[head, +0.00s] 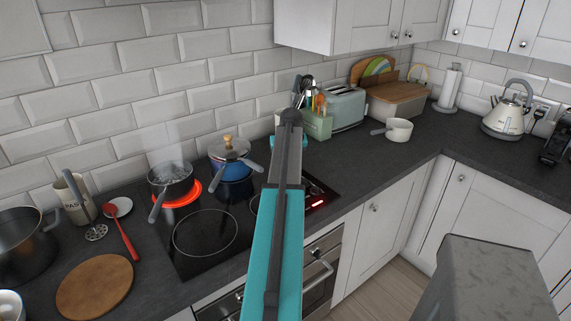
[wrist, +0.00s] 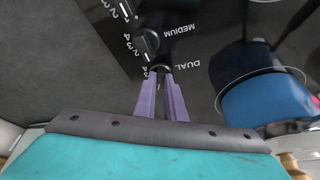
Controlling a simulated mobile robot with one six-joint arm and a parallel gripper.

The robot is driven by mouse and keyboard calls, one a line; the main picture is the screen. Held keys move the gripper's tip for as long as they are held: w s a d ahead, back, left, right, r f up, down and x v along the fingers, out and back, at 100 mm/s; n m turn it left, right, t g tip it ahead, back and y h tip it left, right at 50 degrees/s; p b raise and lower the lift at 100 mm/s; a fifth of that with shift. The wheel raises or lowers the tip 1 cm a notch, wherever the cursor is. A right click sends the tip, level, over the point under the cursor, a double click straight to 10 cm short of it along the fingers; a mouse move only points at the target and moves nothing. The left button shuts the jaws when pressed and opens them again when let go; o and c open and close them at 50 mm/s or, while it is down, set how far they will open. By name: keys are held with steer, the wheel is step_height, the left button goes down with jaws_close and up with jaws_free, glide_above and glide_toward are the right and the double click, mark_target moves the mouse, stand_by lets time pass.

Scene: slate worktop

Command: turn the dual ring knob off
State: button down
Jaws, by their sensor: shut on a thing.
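In the wrist view, the dual ring knob (wrist: 159,68) is a small dark knob on the black glass hob, with the word DUAL printed beside it. My gripper (wrist: 160,77) has its two purple fingers around this knob and is shut on it. The fingers cover much of the knob, so its pointer cannot be read. In the head view my arm hides the knob and fingertips. The black hob (head: 205,233) shows there, with a red-glowing ring (head: 190,197) under a steaming pot (head: 171,183). A red light (head: 318,203) is lit at the hob's right side.
A second knob (wrist: 147,41), marked MEDIUM, sits close to the fingers. A blue lidded pot (head: 232,172) stands on the back of the hob; its blue side also shows in the wrist view (wrist: 265,100). A wooden board (head: 95,286) and red spoon (head: 121,232) lie left.

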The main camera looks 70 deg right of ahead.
steer(key=n, duration=0.1)
steer(key=n+t, duration=0.1)
steer(key=n, duration=0.1)
steer(key=n+y, duration=0.1)
steer(key=n, duration=0.1)
steer(key=shift+s+d+r+t+b, duration=0.1)
steer(key=shift+s+d+t+b, duration=0.1)
steer(key=shift+d+t+b, duration=0.15)
steer(key=shift+n, duration=0.3)
steer(key=c, duration=1.8)
jaws_free()
steer(key=shift+a, duration=0.1)
steer(key=shift+s, duration=0.1)
steer(key=shift+d+b+v, duration=0.2)
steer(key=shift+b+v, duration=1.2)
steer(key=shift+v, duration=5.4)
steer(key=shift+r, duration=0.1)
